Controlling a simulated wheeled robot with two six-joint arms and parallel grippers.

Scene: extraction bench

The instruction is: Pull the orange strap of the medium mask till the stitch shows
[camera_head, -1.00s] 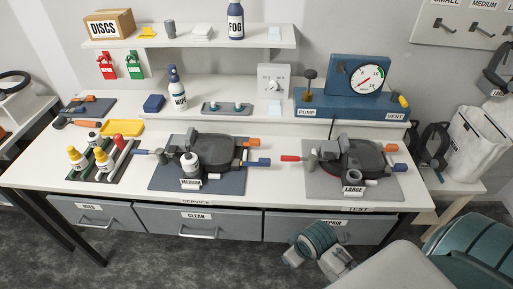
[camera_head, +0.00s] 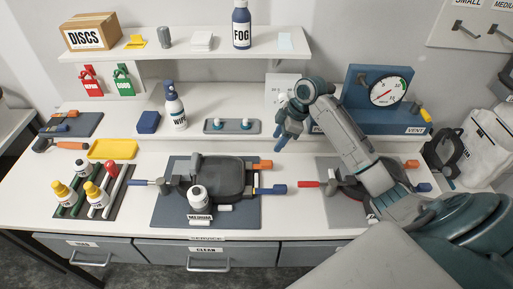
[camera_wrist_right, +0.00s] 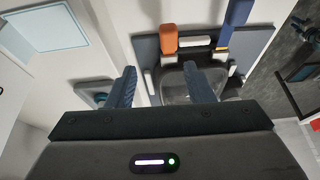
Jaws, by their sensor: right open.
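The medium mask (camera_head: 228,172) lies on a dark blue mat (camera_head: 170,206) at the middle of the bench, with a MEDIUM label at its front. Its orange strap end (camera_head: 265,164) sticks out at the mask's back right; it also shows in the right wrist view (camera_wrist_right: 169,38). A blue strap end (camera_head: 273,189) sticks out below it. My right gripper (camera_head: 284,141) is above the bench, behind and right of the orange strap, apart from it. In the right wrist view its fingers (camera_wrist_right: 161,80) are spread and empty. My left gripper is out of view.
The large mask's mat (camera_head: 328,204) is partly hidden by my right arm. A small grey tray (camera_head: 232,127) and the blue pump unit (camera_head: 405,121) sit on the raised ledge. A bottle rack (camera_head: 120,203) stands left.

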